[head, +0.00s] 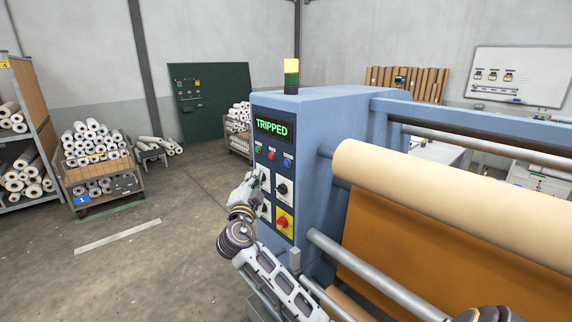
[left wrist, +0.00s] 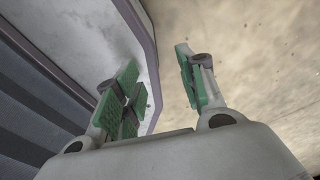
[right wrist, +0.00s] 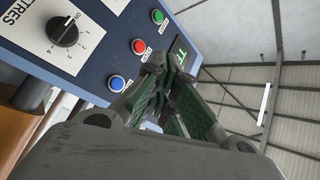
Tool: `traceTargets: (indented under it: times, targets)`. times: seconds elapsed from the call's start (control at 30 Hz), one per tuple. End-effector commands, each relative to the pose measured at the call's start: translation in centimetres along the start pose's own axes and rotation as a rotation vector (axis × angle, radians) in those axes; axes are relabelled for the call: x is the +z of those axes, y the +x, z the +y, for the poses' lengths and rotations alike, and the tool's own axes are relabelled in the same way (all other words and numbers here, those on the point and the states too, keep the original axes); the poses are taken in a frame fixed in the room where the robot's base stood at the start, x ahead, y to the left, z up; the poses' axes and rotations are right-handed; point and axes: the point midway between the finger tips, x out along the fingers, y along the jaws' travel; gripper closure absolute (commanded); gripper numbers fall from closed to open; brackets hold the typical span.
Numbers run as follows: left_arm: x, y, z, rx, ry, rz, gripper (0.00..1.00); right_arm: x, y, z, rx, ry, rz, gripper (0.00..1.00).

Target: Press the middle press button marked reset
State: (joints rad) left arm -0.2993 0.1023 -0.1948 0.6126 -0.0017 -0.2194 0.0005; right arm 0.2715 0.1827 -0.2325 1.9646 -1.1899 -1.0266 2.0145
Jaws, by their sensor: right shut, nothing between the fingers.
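The control panel (head: 275,135) is on the end of the blue press, with a green TRIPPED display (head: 271,127). Below it sit a green button (head: 257,150), a red button (head: 271,155) in the middle and a blue button (head: 287,162). The right wrist view shows the green (right wrist: 158,16), red (right wrist: 139,46) and blue (right wrist: 117,83) buttons close up; their labels are too small to read surely. My right gripper (right wrist: 166,75) is shut and empty, in front of the panel near the buttons; contact is not visible. My left gripper (left wrist: 155,85) is open and empty, away from the panel.
A black selector knob (head: 282,188) and a red knob on a yellow plate (head: 284,222) sit lower on the panel. A large cream roll (head: 440,185) and a metal bar (head: 370,275) lie to the right. Carts of rolls (head: 100,180) stand left; floor between is clear.

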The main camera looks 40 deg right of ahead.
Motion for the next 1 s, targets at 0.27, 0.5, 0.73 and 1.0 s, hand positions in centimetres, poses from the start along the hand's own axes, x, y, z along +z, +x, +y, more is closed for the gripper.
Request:
traceTargets:
  times: [0.27, 0.5, 0.73, 1.0]
  targets:
    - [-1.8, -1.5, 1.3, 0.015, -0.005, 0.023, 0.6, -0.7, 0.9, 0.4, 0.001, -0.002, 0.0, 1.0]
    - [-1.7, -2.7, 3.2, 0.035, -0.004, 0.019, 0.6, -1.3, 1.7, 1.0, 0.001, -0.003, 0.0, 1.0]
    - [-1.0, -3.8, 2.5, 0.028, -0.003, 0.009, 0.6, -1.9, 2.5, 1.6, 0.0, -0.004, 0.0, 1.0]
    - [-1.0, -4.8, 1.7, 0.02, -0.006, 0.007, 0.6, -2.4, 3.2, 2.2, 0.0, -0.003, 0.0, 1.0]
